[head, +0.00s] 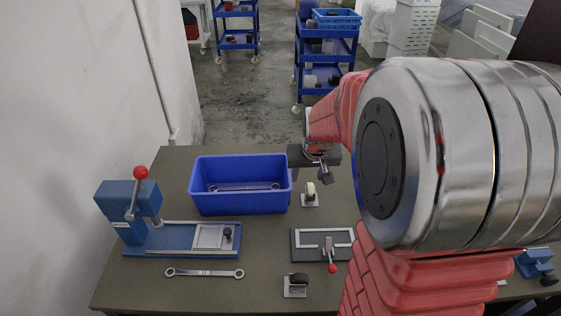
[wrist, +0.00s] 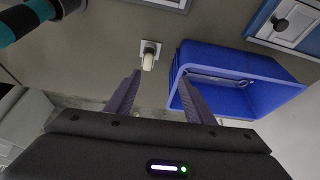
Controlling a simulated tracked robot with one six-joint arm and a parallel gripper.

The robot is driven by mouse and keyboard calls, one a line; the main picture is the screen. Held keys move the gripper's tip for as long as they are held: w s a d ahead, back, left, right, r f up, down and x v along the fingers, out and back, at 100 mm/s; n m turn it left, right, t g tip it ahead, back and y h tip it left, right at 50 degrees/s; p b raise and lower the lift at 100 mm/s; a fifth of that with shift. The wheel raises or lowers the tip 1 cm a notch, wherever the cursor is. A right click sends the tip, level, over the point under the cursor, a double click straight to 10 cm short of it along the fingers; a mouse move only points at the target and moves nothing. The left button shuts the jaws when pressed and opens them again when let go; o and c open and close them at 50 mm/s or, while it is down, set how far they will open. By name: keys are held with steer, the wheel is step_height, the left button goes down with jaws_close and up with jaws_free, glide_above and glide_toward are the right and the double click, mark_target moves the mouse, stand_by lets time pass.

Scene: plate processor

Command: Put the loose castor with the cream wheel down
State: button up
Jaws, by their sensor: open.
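The loose castor with the cream wheel (head: 310,192) stands on the table just right of the blue bin, wheel up on its small metal plate. In the wrist view the castor (wrist: 149,56) lies beyond the fingertips, between their lines but nearer the left finger. My gripper (head: 318,172) is behind the castor in the head view, and apart from it. In the wrist view my gripper (wrist: 159,77) is open, with nothing between its fingers.
The blue bin (head: 240,203) holds a wrench. A blue press (head: 130,215), a wrench (head: 205,273), a dark clamp fixture (head: 308,243) and a black-wheeled castor (head: 296,288) are on the table (head: 180,295). Blue trolleys (head: 325,48) stand behind. My arm covers the right side.

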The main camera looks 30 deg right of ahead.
mark_target(311, 187)
steer(key=shift+m, duration=0.4)
steer(key=d+f, duration=0.1)
steer(key=d, duration=0.1)
steer(key=w+d+f, duration=0.1)
steer(key=d+f, duration=0.1)
steer(key=shift+f, duration=0.15)
steer(key=x, duration=0.8)
steer(key=shift+f, duration=0.2)
steer(key=shift+w, duration=0.15)
steer(key=shift+f, duration=0.1)
steer(key=shift+w+x, duration=0.15)
steer(key=shift+x, duration=1.15)
steer(key=shift+w+x, duration=0.15)
steer(key=shift+x, duration=1.15)
steer(key=shift+c, duration=0.3)
jaws_close()
